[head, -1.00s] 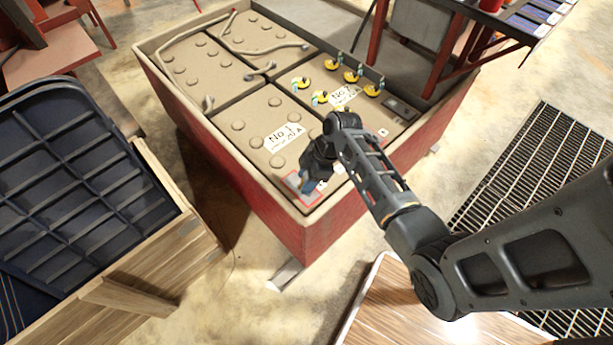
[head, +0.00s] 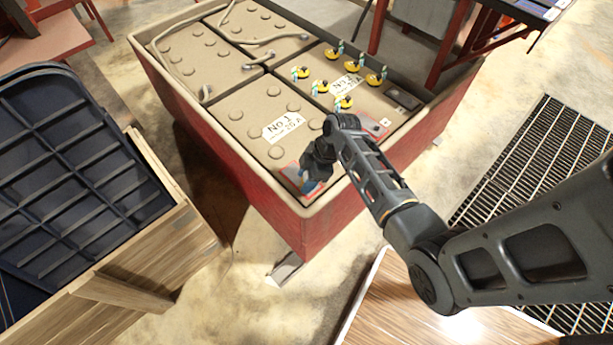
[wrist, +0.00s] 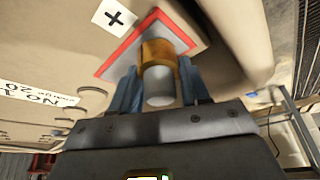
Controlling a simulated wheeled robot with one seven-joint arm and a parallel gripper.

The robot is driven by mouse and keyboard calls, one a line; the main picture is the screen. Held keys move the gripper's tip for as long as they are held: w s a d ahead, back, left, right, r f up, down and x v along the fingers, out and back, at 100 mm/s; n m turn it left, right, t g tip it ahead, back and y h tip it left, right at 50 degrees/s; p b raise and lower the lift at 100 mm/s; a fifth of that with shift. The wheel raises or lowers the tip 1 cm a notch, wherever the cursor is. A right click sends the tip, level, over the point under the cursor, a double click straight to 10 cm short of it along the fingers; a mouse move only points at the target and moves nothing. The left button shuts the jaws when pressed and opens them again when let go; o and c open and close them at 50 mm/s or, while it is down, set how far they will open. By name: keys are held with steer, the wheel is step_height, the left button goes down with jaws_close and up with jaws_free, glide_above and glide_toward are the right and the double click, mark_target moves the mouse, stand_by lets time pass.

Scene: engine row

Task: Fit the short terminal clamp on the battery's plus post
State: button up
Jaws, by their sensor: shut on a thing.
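In the wrist view a short brass-coloured clamp (wrist: 157,52) sits between the two blue fingers of my gripper (wrist: 160,74), which is shut on it. A grey cylinder (wrist: 159,88), which looks like the post, shows on the near side of the brass band. The band appears to be around it; how far down it sits I cannot tell. Behind is a red-bordered square (wrist: 128,42) on the battery, beside a plus label (wrist: 115,18). In the head view my gripper (head: 312,186) is at the near corner of the battery (head: 240,125) and hides the clamp.
The battery sits in a red-walled box (head: 250,190) with a raised rim. Yellow-topped caps (head: 320,87) and cables lie farther back. A wooden crate (head: 165,225) with a dark ribbed panel stands left. A floor grating (head: 525,180) lies right.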

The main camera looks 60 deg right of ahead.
stand_by(0.3)
steer(key=o, duration=1.3)
steer(key=shift+f, duration=0.1)
steer(key=shift+c, duration=0.2)
steer(key=p+v, duration=0.1)
steer(key=v, duration=0.7)
steer(key=shift+a, duration=0.1)
steer(key=s+a+h, duration=0.1)
steer(key=s+a+m+p, duration=0.1)
steer(key=s, duration=0.1)
steer(key=s+a+f+m+h, duration=0.1)
steer(key=s, duration=0.1)
steer(key=shift+s+a+t+h+p, duration=0.25)
steer(key=shift+t+h+p, duration=0.05)
steer(key=shift+t, duration=0.1)
steer(key=s+a+r+m+t+p, duration=0.1)
steer(key=s+a+r, duration=0.4)
steer(key=r, duration=0.6)
steer(key=s+a+r+m+t+p, duration=0.1)
steer(key=s+a+r+m+t, duration=0.2)
steer(key=r, duration=0.8)
steer(key=s+a+r+m+t+p, duration=0.1)
steer(key=s+a+r+m+t, duration=0.1)
steer(key=s+a+r+t, duration=0.4)
step_height(320, 180, up, 6)
steer(key=s+a, duration=0.2)
steer(key=a, duration=0.1)
steer(key=shift+f+t+p, duration=0.2)
steer(key=shift+t+p, duration=0.1)
steer(key=shift+p, duration=0.05)
